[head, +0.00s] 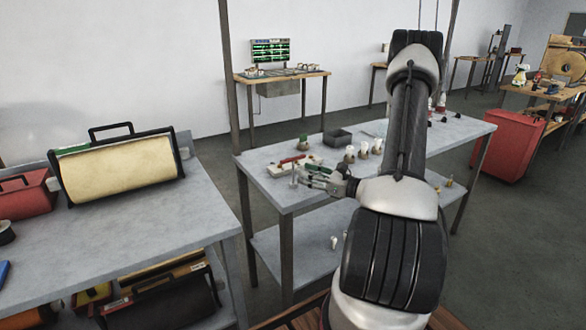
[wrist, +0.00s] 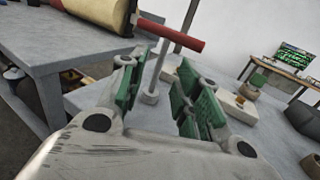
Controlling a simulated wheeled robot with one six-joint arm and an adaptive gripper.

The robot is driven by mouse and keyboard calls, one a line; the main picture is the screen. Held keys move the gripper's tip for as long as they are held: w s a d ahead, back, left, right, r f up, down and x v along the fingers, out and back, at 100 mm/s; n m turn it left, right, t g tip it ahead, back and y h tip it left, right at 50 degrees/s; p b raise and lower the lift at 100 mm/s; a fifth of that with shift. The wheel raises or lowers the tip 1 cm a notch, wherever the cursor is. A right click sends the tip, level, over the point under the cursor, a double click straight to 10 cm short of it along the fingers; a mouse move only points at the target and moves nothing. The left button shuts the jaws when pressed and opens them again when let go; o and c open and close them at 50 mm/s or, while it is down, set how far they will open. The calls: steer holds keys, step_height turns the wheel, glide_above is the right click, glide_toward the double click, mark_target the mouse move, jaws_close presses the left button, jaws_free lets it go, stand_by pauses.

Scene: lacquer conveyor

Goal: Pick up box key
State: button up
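The box key (head: 294,177) stands upright near the left front corner of the grey table. It has a grey shaft, a round grey base and a red crossbar handle. In the wrist view, the box key (wrist: 157,72) appears tilted, with its shaft in line with the gap between my fingers. My gripper (head: 312,178) reaches in from the right, low over the tabletop. In the wrist view, my gripper (wrist: 157,82) is open, its green-padded fingers to either side of the shaft. I see no finger touching it.
A pale block (head: 310,160) lies behind the key. A dark open bin (head: 337,138) and several white-topped items (head: 363,149) stand further back. Another grey table (head: 150,222) at the left holds a case (head: 118,170) and a red toolbox (head: 24,196). A floor gap separates the tables.

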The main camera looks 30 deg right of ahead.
mark_target(293, 182)
steer(key=x, duration=0.6)
steer(key=shift+f, duration=0.1)
jaws_close()
